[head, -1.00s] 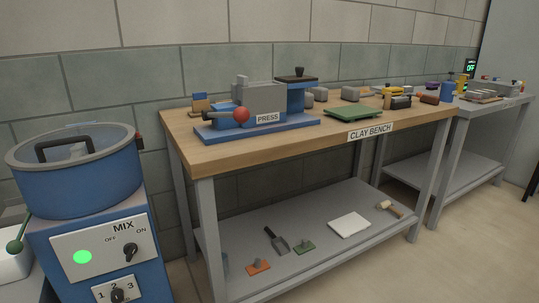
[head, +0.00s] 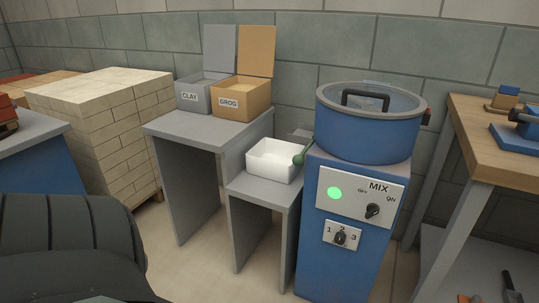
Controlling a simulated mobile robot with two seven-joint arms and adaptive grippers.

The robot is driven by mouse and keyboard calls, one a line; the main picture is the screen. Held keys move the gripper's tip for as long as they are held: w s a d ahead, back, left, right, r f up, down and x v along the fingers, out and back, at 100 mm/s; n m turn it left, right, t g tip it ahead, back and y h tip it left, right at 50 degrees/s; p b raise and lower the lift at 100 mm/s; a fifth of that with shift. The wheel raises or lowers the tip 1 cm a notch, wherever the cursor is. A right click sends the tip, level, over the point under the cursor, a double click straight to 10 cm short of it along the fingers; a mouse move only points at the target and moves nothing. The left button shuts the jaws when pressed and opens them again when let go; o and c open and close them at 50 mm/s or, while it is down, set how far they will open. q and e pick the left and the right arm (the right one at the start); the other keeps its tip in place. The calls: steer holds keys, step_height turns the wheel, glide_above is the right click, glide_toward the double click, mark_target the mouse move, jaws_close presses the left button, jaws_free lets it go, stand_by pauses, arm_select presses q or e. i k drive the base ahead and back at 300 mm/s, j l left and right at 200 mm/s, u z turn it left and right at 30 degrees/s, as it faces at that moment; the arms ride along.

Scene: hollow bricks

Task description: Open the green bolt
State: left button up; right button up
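A small green handle (head: 299,158) with a rounded end shows at the left side of the blue mixer (head: 365,130), by the right rim of a white tub (head: 270,167). I cannot tell whether it is the green bolt, or whether it belongs to the mixer or the tub. No other green bolt can be made out. Neither gripper is in view. A dark rounded part, which looks like my own arm or body, fills the lower left corner.
Open CLAY (head: 194,98) and GROG (head: 229,104) boxes stand on a grey table (head: 185,130). A pale brick stack (head: 100,105) is left of it. The mixer's panel (head: 355,195) shows a green light. The wooden bench (head: 490,140) is at right.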

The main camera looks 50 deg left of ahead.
mark_target(298, 160)
steer(key=k+u, duration=0.1)
steer(key=u, duration=1.2)
steer(key=i+j, duration=0.05)
